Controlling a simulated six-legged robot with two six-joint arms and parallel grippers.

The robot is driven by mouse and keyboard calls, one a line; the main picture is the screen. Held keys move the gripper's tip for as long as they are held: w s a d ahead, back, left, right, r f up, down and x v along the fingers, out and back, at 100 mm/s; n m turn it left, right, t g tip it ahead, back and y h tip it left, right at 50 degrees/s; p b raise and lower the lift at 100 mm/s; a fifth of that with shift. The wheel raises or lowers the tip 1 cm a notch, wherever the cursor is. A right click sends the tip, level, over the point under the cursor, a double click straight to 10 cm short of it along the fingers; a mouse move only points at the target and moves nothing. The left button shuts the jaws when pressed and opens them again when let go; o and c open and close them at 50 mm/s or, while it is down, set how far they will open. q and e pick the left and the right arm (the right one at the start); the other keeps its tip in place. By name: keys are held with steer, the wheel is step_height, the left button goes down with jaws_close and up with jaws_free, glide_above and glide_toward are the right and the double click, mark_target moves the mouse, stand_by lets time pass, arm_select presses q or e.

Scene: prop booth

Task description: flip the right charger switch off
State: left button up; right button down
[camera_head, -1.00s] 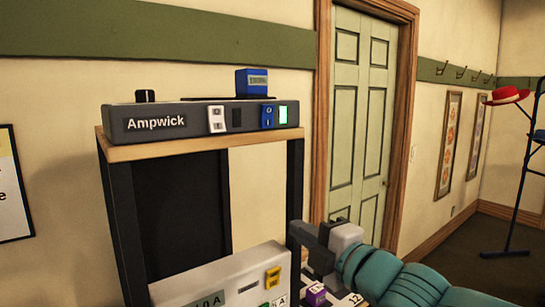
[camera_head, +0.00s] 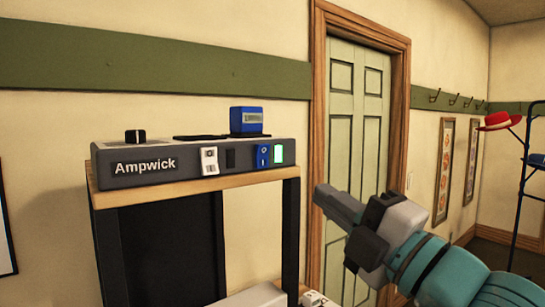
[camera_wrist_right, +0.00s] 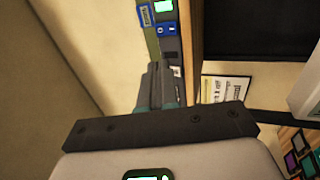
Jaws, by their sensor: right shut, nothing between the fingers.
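The grey Ampwick charger (camera_head: 187,165) sits on a wooden-topped stand (camera_head: 240,180) in the head view. On its front, the white left switch (camera_head: 209,161) stands beside a dark lamp (camera_head: 231,159). The blue right switch (camera_head: 263,156) stands beside a lit green lamp (camera_head: 279,153). The blue switch (camera_wrist_right: 165,29) and the green lamp (camera_wrist_right: 163,5) also show in the right wrist view, beyond my fingers. My right gripper (camera_head: 322,194) is shut and empty, to the right of and below the blue switch, apart from it. My left gripper is out of view.
A green panelled door (camera_head: 355,130) is behind my right arm. A stand with a red hat (camera_head: 497,121) is at the far right.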

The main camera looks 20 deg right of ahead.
mark_target(261, 149)
steer(key=p+x, duration=0.5)
steer(key=x, duration=0.8)
steer(key=shift+w+r, duration=0.1)
steer(key=shift+w, duration=0.25)
steer(key=shift+s+a, duration=0.1)
steer(key=shift+w, duration=0.2)
steer(key=shift+r, duration=0.15)
steer(key=shift+s, duration=0.1)
